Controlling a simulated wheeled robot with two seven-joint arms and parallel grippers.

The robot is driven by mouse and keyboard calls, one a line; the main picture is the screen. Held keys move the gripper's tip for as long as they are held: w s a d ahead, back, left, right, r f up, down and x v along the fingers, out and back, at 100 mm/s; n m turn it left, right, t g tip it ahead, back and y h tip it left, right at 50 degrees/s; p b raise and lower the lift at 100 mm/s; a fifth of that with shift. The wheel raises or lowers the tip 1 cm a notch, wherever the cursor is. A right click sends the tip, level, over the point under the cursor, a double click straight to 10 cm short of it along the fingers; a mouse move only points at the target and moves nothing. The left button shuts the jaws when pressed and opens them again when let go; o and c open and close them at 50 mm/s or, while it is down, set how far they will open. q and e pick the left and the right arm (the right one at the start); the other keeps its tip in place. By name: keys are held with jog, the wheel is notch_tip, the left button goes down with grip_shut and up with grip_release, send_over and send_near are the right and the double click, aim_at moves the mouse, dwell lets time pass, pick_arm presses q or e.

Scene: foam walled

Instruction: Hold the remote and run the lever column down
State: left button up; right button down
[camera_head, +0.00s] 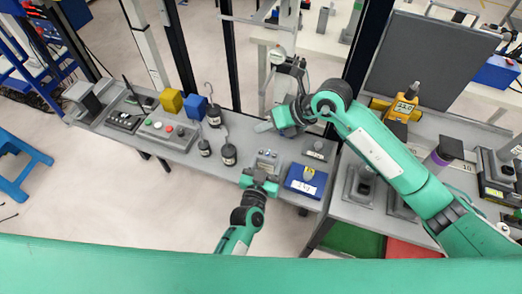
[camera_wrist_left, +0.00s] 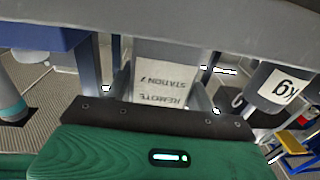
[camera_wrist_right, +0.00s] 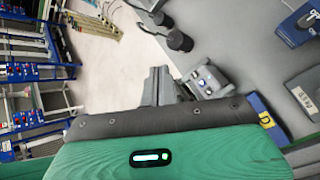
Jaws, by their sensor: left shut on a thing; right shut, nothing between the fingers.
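The remote is a small grey box (camera_head: 267,160) with buttons on top, at the front edge of the grey bench. My left gripper (camera_head: 260,183) is shut on it from the front. In the left wrist view its side (camera_wrist_left: 165,85) reads "REMOTE STATION 7", upside down, between the fingers. In the right wrist view the button face of the remote (camera_wrist_right: 207,82) shows right of my right gripper (camera_wrist_right: 162,86). My right gripper (camera_head: 264,127) is shut and empty above the bench, behind the remote and apart from it. I cannot tell which thing is the lever column.
Dark upright posts stand behind the bench.

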aim_at(261, 152)
jog(key=shift+f, duration=3.85)
jog(key=shift+f, duration=0.45)
